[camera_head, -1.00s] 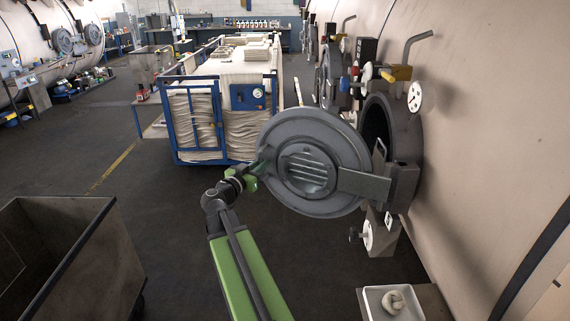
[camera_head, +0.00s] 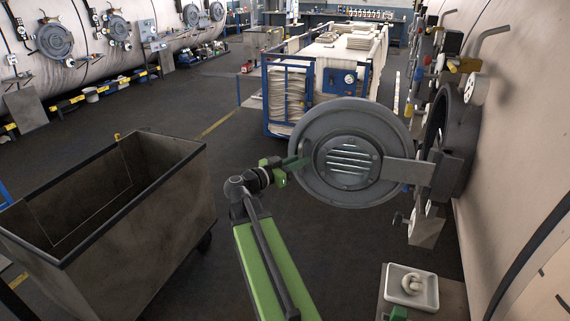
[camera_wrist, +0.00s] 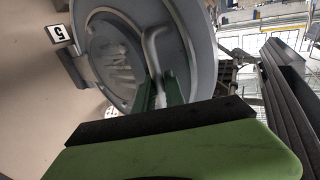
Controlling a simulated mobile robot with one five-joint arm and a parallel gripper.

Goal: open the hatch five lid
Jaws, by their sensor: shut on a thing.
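The round grey hatch lid (camera_head: 323,125) stands swung out from the hatch opening (camera_head: 458,135), held by a flat hinge arm (camera_head: 405,171) on its right. My gripper (camera_head: 290,166) is at the lid's left edge. In the wrist view, my gripper's green fingers (camera_wrist: 160,92) are shut on the bent grey handle (camera_wrist: 151,48) of the lid (camera_wrist: 195,30). The tip of the grip is partly hidden by the lid in the head view.
An open grey bin (camera_head: 170,215) stands to the left of my arm. A blue trolley with cloth (camera_head: 290,95) is behind the lid. A white tray with a coiled piece (camera_head: 395,300) is at lower right.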

